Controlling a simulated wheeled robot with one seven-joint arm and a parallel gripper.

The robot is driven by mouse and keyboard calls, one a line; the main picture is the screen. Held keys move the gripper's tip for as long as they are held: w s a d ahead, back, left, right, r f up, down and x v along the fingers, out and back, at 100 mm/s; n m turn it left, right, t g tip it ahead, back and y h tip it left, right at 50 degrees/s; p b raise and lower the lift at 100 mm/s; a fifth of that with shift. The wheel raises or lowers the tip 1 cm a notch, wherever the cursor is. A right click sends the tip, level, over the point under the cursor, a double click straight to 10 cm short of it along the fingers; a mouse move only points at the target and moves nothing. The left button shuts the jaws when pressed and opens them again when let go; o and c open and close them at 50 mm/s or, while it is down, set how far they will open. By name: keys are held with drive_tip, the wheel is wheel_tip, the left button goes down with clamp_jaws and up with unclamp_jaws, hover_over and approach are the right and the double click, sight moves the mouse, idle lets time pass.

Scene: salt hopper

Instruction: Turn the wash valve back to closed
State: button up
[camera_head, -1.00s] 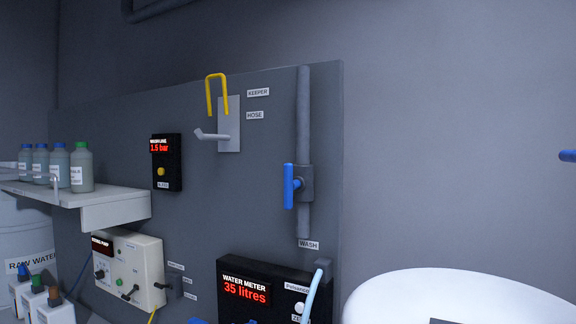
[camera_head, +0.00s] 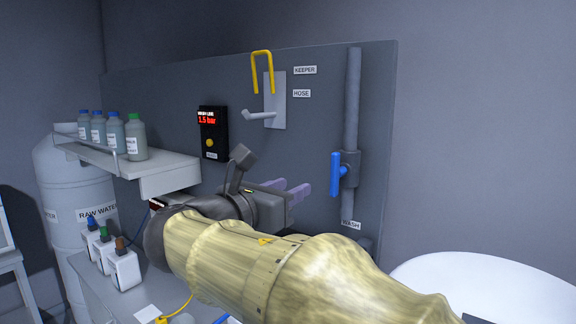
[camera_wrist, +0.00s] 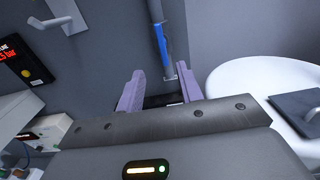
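The wash valve has a blue handle (camera_head: 336,174) on a grey vertical pipe (camera_head: 352,105), above the WASH label (camera_head: 350,225). The handle stands upright, in line with the pipe. It also shows in the wrist view, where the blue handle (camera_wrist: 162,45) is beyond the fingers. My gripper (camera_head: 298,188) is to the left of the handle and apart from it. In the wrist view my gripper (camera_wrist: 158,88) has its two purple fingers spread with nothing between them.
A yellow keeper (camera_head: 262,55) and a hose hook (camera_head: 258,115) are on the panel above. A shelf (camera_head: 170,178) with several bottles juts out at the left. A white rounded basin (camera_head: 480,275) is at the lower right. The wall right of the panel is mostly clear.

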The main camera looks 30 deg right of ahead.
sight(333, 169)
drive_tip(key=shift+d, duration=0.15)
drive_tip(key=p+x, duration=0.7)
drive_tip(key=x, duration=1)
drive_tip(key=shift+w, duration=0.2)
drive_tip(key=shift+s, duration=0.2)
drive_tip(key=shift+d, duration=0.1)
clamp_jaws()
